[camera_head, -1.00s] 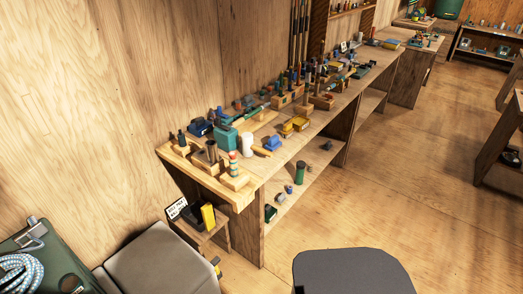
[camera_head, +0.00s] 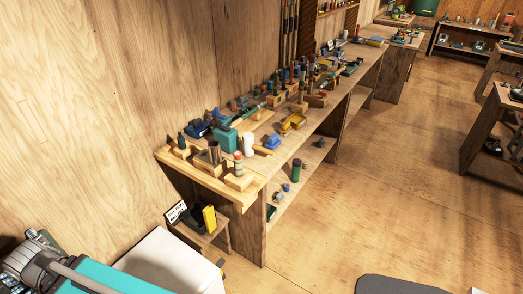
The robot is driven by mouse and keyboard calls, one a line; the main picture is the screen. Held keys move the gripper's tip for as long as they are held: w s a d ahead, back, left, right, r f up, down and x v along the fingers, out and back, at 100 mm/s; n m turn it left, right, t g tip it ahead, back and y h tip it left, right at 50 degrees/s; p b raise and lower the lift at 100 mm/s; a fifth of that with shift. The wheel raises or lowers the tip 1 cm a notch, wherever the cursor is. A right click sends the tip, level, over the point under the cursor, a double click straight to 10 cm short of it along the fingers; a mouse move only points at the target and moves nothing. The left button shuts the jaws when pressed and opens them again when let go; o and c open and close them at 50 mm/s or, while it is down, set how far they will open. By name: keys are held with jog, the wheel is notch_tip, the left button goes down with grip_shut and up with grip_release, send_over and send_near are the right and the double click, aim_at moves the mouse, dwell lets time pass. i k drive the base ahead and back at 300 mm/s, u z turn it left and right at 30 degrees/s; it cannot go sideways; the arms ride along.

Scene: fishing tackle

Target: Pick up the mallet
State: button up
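I cannot make out the mallet for certain among the crowded small items on the long wooden workbench (camera_head: 255,182). Several wooden blocks and upright pieces stand there, including a wooden block (camera_head: 317,100) around the middle of the bench, but they are too small to tell whether one is the mallet. My gripper does not show in this view.
A teal item (camera_head: 227,140), a white cylinder (camera_head: 248,144) and a yellow item (camera_head: 292,123) crowd the near bench top. A low stool with a yellow item (camera_head: 209,218) stands at the bench's near end. Open floor (camera_head: 400,190) lies to the right.

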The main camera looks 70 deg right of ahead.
aim_at(247, 138)
jog(key=z, duration=1.3)
jog(key=k, duration=0.9)
jog(key=z, duration=0.05)
jog(key=i, duration=0.65)
jog(key=z, duration=0.05)
